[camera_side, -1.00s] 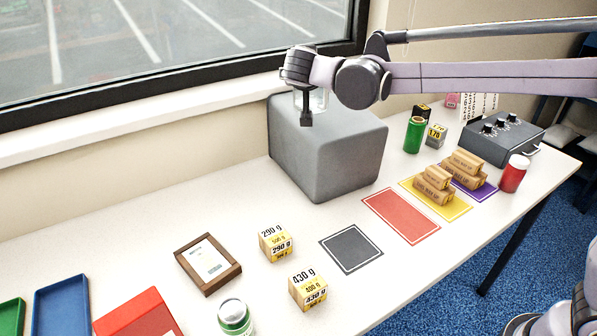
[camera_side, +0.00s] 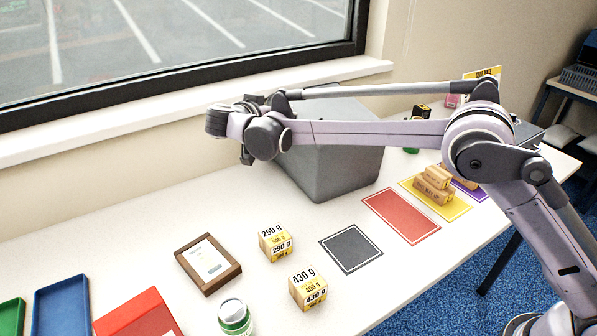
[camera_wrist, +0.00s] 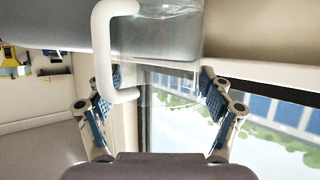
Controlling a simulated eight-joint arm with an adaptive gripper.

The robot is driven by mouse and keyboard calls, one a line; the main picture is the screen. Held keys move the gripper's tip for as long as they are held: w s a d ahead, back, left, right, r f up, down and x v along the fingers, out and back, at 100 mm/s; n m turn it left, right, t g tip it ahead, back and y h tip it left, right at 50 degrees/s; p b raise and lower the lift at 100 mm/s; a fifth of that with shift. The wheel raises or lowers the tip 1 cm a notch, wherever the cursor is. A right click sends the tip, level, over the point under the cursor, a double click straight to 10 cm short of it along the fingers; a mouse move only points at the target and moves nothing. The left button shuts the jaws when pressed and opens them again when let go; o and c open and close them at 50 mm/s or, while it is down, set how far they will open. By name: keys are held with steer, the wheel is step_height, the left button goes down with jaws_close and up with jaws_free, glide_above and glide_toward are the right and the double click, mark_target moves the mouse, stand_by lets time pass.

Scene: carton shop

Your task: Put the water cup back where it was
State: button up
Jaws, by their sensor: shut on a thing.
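The water cup (camera_wrist: 155,40) is clear, with a white handle (camera_wrist: 102,55) on its left side in the wrist view, and there is water in it. My gripper (camera_wrist: 162,82) is shut on the cup, with blue-padded fingers on both sides of it. In the side view my gripper (camera_side: 247,155) hangs in the air, left of the big grey box (camera_side: 340,160) and in front of the window wall. The cup is hidden behind my wrist in that view.
On the table are a framed label (camera_side: 208,263), a 290 g box (camera_side: 276,243), a 430 g box (camera_side: 308,288), a can (camera_side: 235,318), a dark mat (camera_side: 351,248) and a red mat (camera_side: 400,217). Trays stand at the left. White table left of the grey box is clear.

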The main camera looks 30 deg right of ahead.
step_height(320, 180, down, 15)
steer(key=shift+r, duration=0.1)
steer(key=o, duration=1.3)
steer(key=shift+c, duration=0.2)
steer(key=v, duration=1.2)
steer(key=s+d+r+n+g+y, duration=0.25)
steer(key=s+d+r, duration=0.2)
steer(key=d, duration=0.45)
steer(key=s+d+r+n+g+y, duration=0.1)
steer(key=s+d+r+n+y, duration=0.25)
steer(key=s+d, duration=0.4)
steer(key=s+d+f+n+t+y, duration=0.1)
steer(key=s+d+f+n+y, duration=0.1)
steer(key=s, duration=0.6)
steer(key=s+d+f+n+t+y, duration=0.1)
steer(key=s+d+f+n+y, duration=0.1)
steer(key=s+d, duration=0.3)
steer(key=s, duration=0.4)
steer(key=shift+s+y, duration=0.3)
steer(key=shift+s, duration=0.05)
